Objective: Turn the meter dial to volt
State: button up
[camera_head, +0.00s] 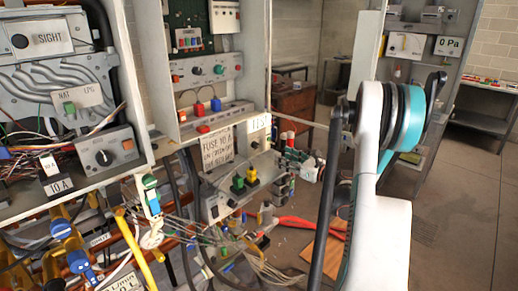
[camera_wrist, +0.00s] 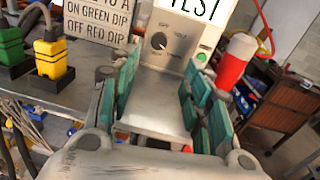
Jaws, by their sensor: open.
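The meter (camera_wrist: 176,50) is a pale grey panel under a TEST label, with a round black dial (camera_wrist: 158,42) in the wrist view. Small markings surround the dial, but they are too small to read, and I cannot tell which one it points at. A small green light or switch (camera_wrist: 202,57) sits to the dial's right. My gripper (camera_wrist: 157,80) is open and empty, its teal-padded fingers spread left and right. The dial shows beyond the fingertips, between them and apart from them. In the head view the TEST label (camera_head: 258,123) marks the meter; the dial is not clear there.
Green and yellow plugs (camera_wrist: 52,60) and a FUSE sign (camera_wrist: 90,35) stand left of the meter. A red and white bottle (camera_wrist: 235,58) is at its right. Another box with a knob (camera_head: 104,157) and loose wires fill the left. Open floor (camera_head: 450,220) lies right.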

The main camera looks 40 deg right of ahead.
aim_at(257, 146)
jog(key=w, duration=0.4)
jog(key=w+a+b, duration=0.1)
jog(key=w, duration=0.3)
jog(key=w+b, duration=0.1)
jog(key=w, duration=0.3)
jog(key=shift+w+a, duration=0.25)
jog(key=shift+a, duration=0.1)
jog(key=c, duration=1.1)
